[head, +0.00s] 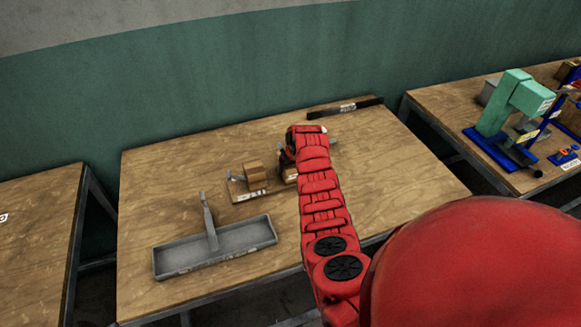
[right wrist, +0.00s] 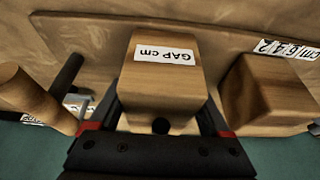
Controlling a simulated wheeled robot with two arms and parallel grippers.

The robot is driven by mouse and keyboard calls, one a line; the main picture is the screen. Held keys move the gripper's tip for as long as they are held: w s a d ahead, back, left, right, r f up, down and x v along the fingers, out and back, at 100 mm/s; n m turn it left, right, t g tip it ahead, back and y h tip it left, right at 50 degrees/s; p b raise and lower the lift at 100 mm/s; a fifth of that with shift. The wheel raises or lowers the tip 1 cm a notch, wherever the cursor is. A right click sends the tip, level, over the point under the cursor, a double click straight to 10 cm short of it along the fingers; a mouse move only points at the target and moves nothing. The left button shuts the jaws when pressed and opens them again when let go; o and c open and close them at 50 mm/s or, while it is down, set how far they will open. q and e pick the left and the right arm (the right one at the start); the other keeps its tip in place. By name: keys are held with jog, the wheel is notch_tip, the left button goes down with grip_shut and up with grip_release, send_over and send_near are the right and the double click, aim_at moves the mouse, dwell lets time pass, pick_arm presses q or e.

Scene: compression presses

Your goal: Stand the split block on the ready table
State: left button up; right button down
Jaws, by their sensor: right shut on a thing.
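My right gripper (head: 286,158) reaches over the middle table, and its fingers (right wrist: 164,108) are shut on a wooden block (right wrist: 165,85) with a white "GAP cm" label and a dark round hole. Part of this block (head: 290,175) shows beside the gripper in the head view; the arm hides the rest. Whether it is lifted clear of the surface, I cannot tell. A second wooden block (head: 254,171) stands on a thin wooden board (head: 236,188) to the left; a block (right wrist: 268,88) also shows at the right in the wrist view. No readable label marks the ready table. My left gripper is not in view.
The right table (head: 440,105) holds a green press (head: 512,103). The left table (head: 38,245) looks mostly bare.

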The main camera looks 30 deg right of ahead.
grip_release()
jog(key=shift+r, duration=0.15)
jog(key=shift+r, duration=0.2)
jog(key=b+v, duration=0.3)
jog(key=v, duration=0.8)
jog(key=shift+s+r, duration=0.2)
jog(key=shift+s, duration=0.1)
jog(key=shift+a, duration=0.1)
